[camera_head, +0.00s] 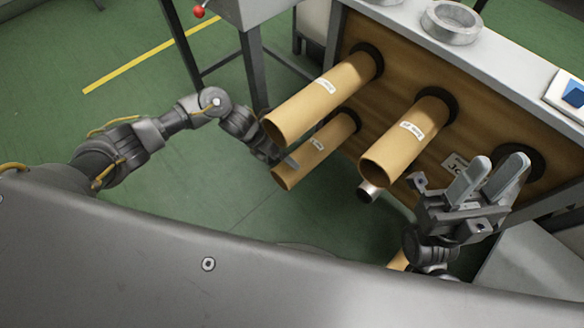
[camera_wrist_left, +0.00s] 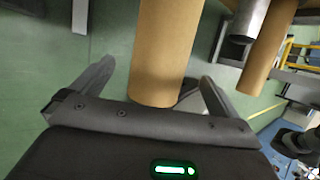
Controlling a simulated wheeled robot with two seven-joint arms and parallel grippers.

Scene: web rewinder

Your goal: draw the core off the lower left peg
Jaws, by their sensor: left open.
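The lower left core (camera_head: 316,152) is a brown cardboard tube with a small white label. It sits on the lower left peg, its front end pointing at me, partly behind the upper left core (camera_head: 325,97). My left gripper (camera_head: 280,158) is at that front end, mostly hidden by the upper left core. In the left wrist view the core (camera_wrist_left: 166,50) lies between the two spread fingers of the left gripper (camera_wrist_left: 155,88), with its end near the palm. I cannot tell whether a finger touches it. My right gripper (camera_head: 498,172) is open and empty before the panel's right part.
An upper right core (camera_head: 405,140) sticks out of the brown panel (camera_head: 480,128). Below it shows a bare metal peg end (camera_head: 368,191). Another core end (camera_head: 398,261) shows low down. A metal ring (camera_head: 451,22) lies on the top ledge. Open green floor is at left.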

